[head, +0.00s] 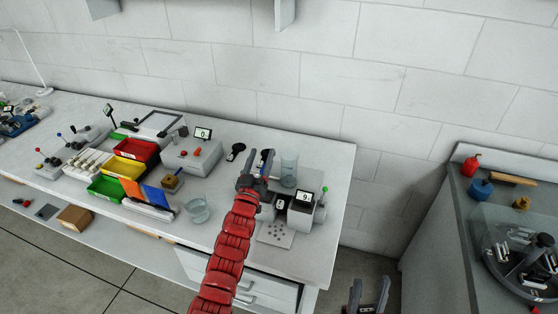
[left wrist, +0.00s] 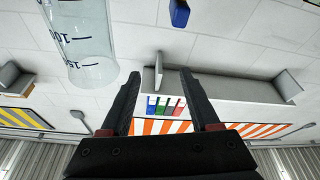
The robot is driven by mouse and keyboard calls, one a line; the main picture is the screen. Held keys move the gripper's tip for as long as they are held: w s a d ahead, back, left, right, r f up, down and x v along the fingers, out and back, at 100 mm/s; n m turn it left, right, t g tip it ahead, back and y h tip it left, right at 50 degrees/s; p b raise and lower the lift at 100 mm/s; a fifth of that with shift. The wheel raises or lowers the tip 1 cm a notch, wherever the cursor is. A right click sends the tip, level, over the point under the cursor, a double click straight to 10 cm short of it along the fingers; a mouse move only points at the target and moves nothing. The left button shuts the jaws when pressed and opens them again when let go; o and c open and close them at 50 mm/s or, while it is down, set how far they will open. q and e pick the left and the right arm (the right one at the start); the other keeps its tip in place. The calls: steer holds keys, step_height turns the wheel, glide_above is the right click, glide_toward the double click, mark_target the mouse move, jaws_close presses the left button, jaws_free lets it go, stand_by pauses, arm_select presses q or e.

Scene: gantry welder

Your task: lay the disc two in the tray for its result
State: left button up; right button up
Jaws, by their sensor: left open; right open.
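Red (head: 139,150), yellow (head: 123,168) and green (head: 106,189) trays stand in a row on the left half of the bench. I cannot make out disc two for certain in either view. My left gripper (head: 256,174) is open over the right part of the bench, close to a grey machine (head: 305,213) with a lit display. Its two dark fingers (left wrist: 165,95) are apart in the left wrist view, with nothing seen between them nearby. My right gripper (head: 369,294) is open and empty at the bottom edge, in front of the bench.
A clear graduated cylinder (head: 289,171) stands just right of my left gripper; it also shows in the left wrist view (left wrist: 84,40). A glass beaker (head: 197,210) stands near the front edge. A grey box with a display (head: 192,157) stands behind it.

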arm_select(q)
steer(key=w+n+g+y, duration=0.3)
steer(key=w+g, duration=0.1)
steer(key=w, duration=0.4)
step_height(320, 180, up, 8)
steer(key=n+g+y+p, duration=0.2)
steer(key=n+g, duration=0.9)
steer(key=g, duration=0.5)
glide_above(282, 203)
steer(key=s, duration=0.1)
steer(key=f+p, duration=0.1)
steer(key=f, duration=0.4)
steer(key=f+p, duration=0.2)
steer(key=f, duration=0.3)
steer(key=f+p, duration=0.2)
steer(key=f, duration=0.4)
steer(key=shift+w+a, duration=0.15)
steer(key=shift+w, duration=0.25)
steer(key=shift+w+f, duration=0.1)
steer(key=shift+f, duration=0.5)
jaws_close()
